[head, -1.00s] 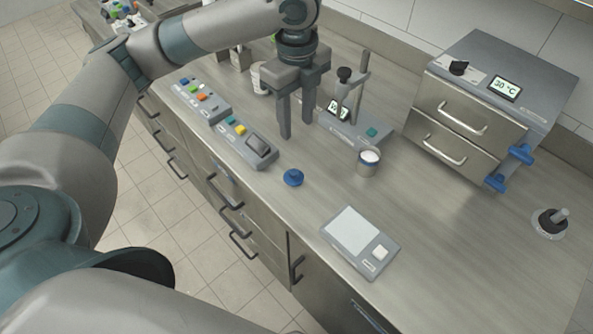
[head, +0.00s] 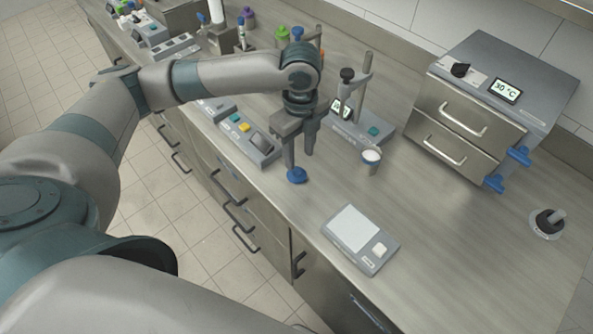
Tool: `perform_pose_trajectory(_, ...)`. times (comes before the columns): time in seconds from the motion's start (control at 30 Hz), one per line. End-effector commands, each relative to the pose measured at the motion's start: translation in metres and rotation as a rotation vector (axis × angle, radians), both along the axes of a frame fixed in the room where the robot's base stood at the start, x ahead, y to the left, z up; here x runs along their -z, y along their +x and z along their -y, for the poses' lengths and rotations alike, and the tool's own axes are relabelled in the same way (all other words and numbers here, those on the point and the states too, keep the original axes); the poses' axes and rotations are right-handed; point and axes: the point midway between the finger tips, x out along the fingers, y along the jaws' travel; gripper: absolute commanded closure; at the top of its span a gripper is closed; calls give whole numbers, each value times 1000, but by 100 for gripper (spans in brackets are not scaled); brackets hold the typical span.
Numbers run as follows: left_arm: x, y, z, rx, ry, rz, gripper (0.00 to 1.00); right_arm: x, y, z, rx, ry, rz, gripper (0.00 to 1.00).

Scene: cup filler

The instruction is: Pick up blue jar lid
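The blue jar lid (head: 297,176) lies on the steel counter, left of the open jar (head: 371,160), which has white contents. My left gripper (head: 299,162) points down over the counter, its fingers apart. One finger reaches down just behind the lid and overlaps it in the head view; the other finger is farther right and behind. I cannot tell whether the finger touches the lid. The gripper holds nothing that I can see. My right gripper is not in view.
A scale (head: 360,240) lies in front on the counter. A button panel (head: 249,137) is left of the lid, and a stand device (head: 358,130) is behind. An oven with drawers (head: 495,110) stands at the right. The counter between scale and oven is clear.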

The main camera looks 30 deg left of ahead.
Motion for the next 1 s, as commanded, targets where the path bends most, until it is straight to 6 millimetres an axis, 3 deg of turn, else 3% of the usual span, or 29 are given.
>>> perform_pose_trajectory(0.17,12,0,0,1,0,1,60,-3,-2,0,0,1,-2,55)
perform_pose_trajectory(0.63,18,0,-1,0,0,-1,60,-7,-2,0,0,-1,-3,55)
perform_pose_trajectory(1.0,59,0,-6,0,0,0,60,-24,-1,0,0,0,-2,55)
